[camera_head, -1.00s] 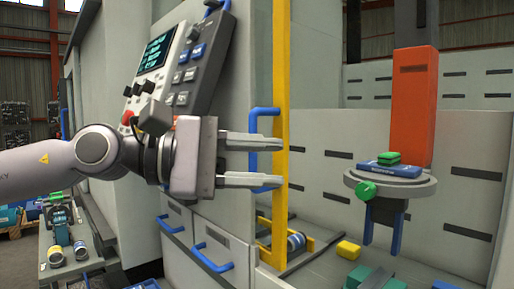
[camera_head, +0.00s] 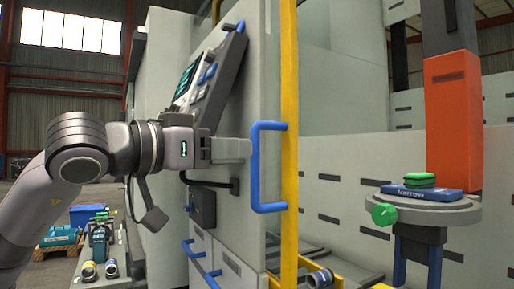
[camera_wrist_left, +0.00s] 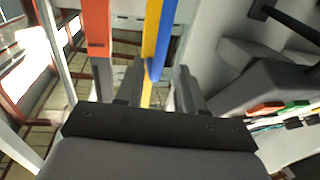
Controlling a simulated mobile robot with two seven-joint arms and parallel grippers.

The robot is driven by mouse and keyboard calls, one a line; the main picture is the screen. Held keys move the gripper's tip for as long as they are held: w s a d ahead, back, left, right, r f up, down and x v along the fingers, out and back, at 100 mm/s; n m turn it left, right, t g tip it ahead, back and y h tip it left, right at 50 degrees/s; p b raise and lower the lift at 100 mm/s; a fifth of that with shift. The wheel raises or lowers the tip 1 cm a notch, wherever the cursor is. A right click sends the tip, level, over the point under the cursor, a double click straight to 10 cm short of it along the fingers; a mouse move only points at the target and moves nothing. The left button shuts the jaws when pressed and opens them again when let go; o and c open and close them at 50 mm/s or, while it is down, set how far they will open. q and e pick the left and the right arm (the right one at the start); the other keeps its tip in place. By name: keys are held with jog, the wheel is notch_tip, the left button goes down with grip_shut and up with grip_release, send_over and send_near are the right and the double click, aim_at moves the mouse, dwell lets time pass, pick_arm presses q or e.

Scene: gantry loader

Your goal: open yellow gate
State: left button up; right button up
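The yellow gate (camera_head: 289,110) shows as a tall upright post beside the grey machine cabinet. A blue U-shaped handle (camera_head: 257,165) is fixed to it and points left. My left gripper (camera_head: 250,150) reaches in from the left, its fingertips level with the upper part of the handle's upright bar. In the left wrist view the gripper (camera_wrist_left: 158,88) is open, with the blue handle (camera_wrist_left: 164,45) and the yellow post (camera_wrist_left: 150,40) showing between its fingers. I cannot tell whether a finger touches the handle. My right gripper is out of view.
A control panel (camera_head: 210,75) hangs on the cabinet above my left wrist. More blue handles (camera_head: 202,265) are on the lower cabinet doors. Right of the gate stands a round grey table (camera_head: 450,213) with a blue box (camera_head: 422,193) on it, before an orange column (camera_head: 453,120).

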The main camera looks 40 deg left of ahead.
pick_arm(q)
jog(key=w+p, duration=0.2)
jog(key=w, duration=0.1)
jog(key=w+p, duration=0.2)
jog(key=shift+w+d+r, duration=0.1)
jog(key=shift+w+d, duration=0.1)
jog(key=shift+d, duration=0.05)
jog(key=shift+w, duration=0.15)
grip_shut()
